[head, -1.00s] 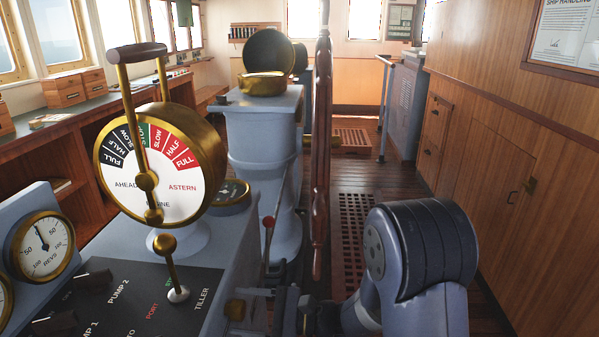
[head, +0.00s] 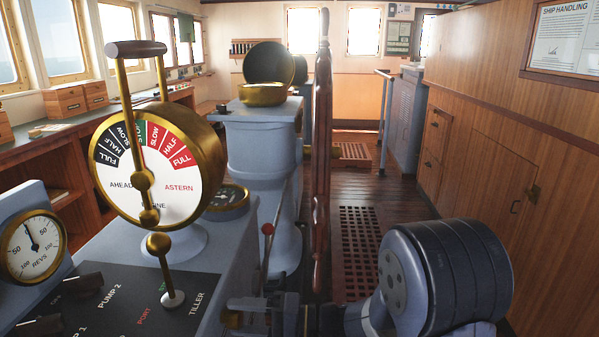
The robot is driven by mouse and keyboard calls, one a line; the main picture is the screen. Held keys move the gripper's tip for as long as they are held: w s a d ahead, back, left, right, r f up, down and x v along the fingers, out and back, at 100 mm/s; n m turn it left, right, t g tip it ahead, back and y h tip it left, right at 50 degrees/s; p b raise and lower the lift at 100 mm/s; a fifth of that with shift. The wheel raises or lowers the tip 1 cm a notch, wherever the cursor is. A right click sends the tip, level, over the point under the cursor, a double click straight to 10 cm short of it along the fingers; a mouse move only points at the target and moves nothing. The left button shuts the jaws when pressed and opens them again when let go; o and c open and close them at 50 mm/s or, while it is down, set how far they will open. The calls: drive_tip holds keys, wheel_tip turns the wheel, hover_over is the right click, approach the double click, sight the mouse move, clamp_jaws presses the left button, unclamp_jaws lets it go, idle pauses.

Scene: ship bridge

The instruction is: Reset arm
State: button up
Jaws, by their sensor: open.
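My arm (head: 440,275) shows at the lower right as a large grey-blue joint with a dark banded cover. My gripper (head: 248,316) is low in the picture, left of that joint and close to the right side of the console. It is open, with nothing visible between its fingers. It is small, dark and partly cut off by the bottom edge.
The console (head: 215,262) carries a brass engine telegraph (head: 212,150), a tiller lever (head: 166,265) and a gauge (head: 32,247). The wooden wheel (head: 322,150) and compass pedestal (head: 258,155) stand beyond. Cupboards (head: 490,170) line the right; deck lies between.

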drive_tip(key=shift+n, duration=1.2)
